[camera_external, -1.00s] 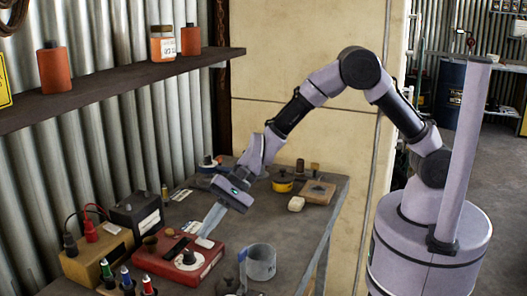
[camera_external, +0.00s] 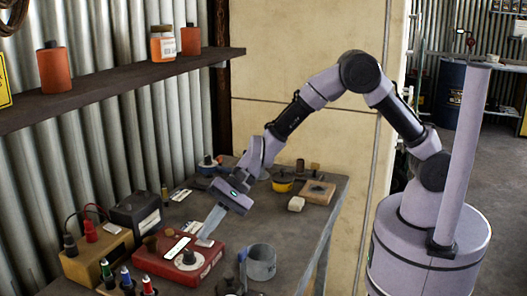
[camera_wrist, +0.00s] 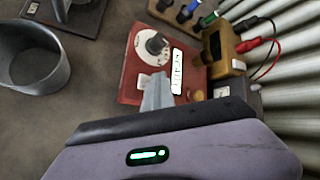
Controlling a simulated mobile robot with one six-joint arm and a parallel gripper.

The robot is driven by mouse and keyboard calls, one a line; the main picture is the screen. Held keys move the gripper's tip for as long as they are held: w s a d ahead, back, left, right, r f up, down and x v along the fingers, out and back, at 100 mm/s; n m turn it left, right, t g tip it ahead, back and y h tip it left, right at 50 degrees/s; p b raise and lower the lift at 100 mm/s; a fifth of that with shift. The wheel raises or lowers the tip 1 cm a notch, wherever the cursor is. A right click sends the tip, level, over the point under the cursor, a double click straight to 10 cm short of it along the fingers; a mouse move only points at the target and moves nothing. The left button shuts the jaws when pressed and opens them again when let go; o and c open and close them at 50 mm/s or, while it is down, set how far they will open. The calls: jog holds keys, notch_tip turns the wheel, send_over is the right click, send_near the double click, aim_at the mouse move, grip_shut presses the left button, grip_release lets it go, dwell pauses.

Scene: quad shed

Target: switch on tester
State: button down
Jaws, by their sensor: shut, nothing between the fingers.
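The tester appears to be a red box (camera_external: 156,262) on the bench, with a round black knob on a white dial (camera_external: 188,259) and a bright white panel (camera_external: 177,249). The wrist view shows the red box (camera_wrist: 134,85), the black knob (camera_wrist: 156,43) and the white panel with dark marks (camera_wrist: 177,71). In the wrist view the fingertips (camera_wrist: 155,78) overlap the box below the dial. I cannot tell whether they touch it. The spot under them is hidden.
A grey mug (camera_external: 261,263) stands right of the box. A yellowish box (camera_external: 97,262) with red and black leads and a dark box (camera_external: 137,214) stand left and behind. A shelf (camera_external: 120,82) hangs above along the corrugated wall.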

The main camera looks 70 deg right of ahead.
aim_at(211, 240)
jog(key=shift+s+r, duration=0.15)
jog(key=shift+r, duration=0.4)
jog(key=shift+r, duration=0.1)
jog(key=shift+s+r+p, duration=0.2)
jog(key=shift+r+p, duration=0.75)
jog(key=shift+r, duration=0.3)
jog(key=shift+s+r+p, duration=0.15)
jog(key=shift+r+p, duration=0.75)
jog(key=shift+r, duration=0.35)
jog(key=shift+f, duration=0.1)
